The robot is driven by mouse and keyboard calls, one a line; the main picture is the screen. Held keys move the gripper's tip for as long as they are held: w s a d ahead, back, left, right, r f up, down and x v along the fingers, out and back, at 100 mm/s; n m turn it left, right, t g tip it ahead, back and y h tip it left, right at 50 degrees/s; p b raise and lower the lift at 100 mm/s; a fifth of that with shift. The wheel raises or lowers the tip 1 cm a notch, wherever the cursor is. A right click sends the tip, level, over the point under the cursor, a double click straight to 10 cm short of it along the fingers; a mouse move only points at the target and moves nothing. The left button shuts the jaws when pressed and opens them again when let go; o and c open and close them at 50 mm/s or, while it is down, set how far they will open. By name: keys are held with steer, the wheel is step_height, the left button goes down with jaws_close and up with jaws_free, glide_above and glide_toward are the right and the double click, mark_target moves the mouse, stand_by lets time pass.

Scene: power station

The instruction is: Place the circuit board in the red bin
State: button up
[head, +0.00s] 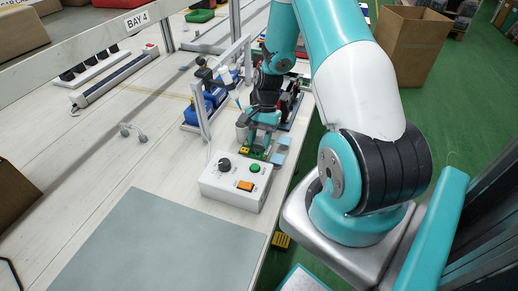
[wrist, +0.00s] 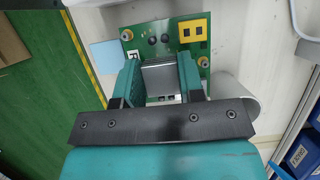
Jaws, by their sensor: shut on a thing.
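The circuit board (wrist: 168,42) is green with a yellow part and a silver metal block, which sits between my fingers in the wrist view. In the head view the board (head: 257,150) shows only in part, under my gripper and just behind a white control box. My gripper (wrist: 160,80) is shut on the board by its metal block; it also shows in the head view (head: 262,136). Whether the board touches the table cannot be told.
The white control box (head: 236,182) with a black knob, green button and orange switch stands close in front of my gripper. Blue bins (head: 205,107) and a white frame stand to its left. A grey mat (head: 160,245) lies clear in front. A cardboard box (head: 412,35) stands beyond the table.

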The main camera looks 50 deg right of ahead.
mark_target(260, 150)
steer(key=shift+f, duration=2.05)
steer(key=shift+f, duration=0.1)
steer(key=o, duration=0.8)
